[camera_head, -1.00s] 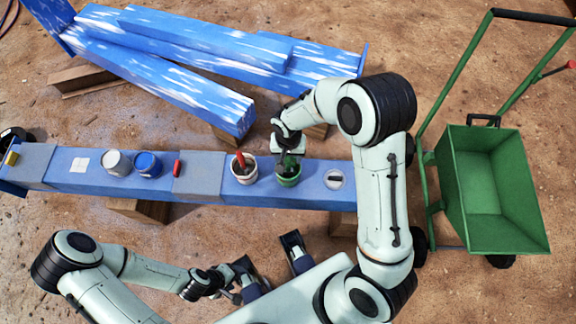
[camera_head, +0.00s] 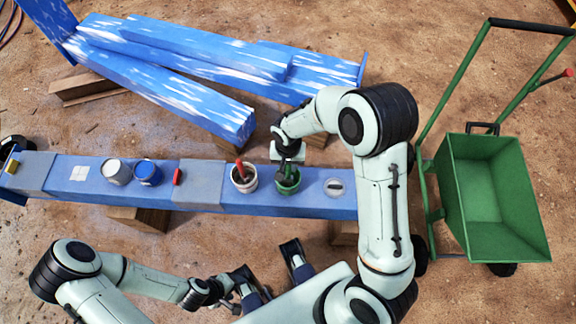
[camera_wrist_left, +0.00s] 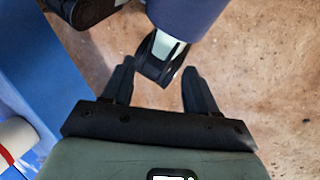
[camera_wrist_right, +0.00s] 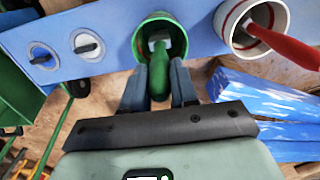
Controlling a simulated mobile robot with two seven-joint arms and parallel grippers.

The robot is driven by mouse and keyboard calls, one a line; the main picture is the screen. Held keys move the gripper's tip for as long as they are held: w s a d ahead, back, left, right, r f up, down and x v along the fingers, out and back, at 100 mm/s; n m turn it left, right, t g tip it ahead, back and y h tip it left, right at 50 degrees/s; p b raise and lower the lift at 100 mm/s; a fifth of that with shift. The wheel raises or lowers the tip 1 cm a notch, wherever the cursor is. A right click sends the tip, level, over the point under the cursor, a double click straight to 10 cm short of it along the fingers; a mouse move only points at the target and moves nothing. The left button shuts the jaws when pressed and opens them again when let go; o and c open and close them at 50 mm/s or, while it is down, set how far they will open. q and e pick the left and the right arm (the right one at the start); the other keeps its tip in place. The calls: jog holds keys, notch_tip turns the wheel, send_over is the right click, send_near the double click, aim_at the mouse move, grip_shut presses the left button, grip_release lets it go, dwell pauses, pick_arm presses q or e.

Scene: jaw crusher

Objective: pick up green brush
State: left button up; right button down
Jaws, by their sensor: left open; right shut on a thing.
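The green brush (camera_head: 287,174) stands handle-up in a green pot (camera_head: 290,187) on the blue beam. In the right wrist view its green handle (camera_wrist_right: 158,72) lies between the fingers of my right gripper (camera_wrist_right: 157,88), and its lower end is inside the green pot (camera_wrist_right: 147,27). My right gripper (camera_head: 288,158) is shut on the handle, just above the pot. My left gripper (camera_head: 246,288) is low in the head view, in front of the beam, away from the brush. In the left wrist view its fingers (camera_wrist_left: 160,90) are apart and hold nothing.
A white pot with a red brush (camera_head: 243,178) stands just left of the green pot. Further left are a blue can (camera_head: 148,173) and a grey-white can (camera_head: 117,172). Blue-white beams (camera_head: 160,75) lie behind. A green cart (camera_head: 490,190) stands at right.

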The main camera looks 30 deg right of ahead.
notch_tip(320, 180, up, 19)
jog(key=p, duration=0.3)
dwell(0.6)
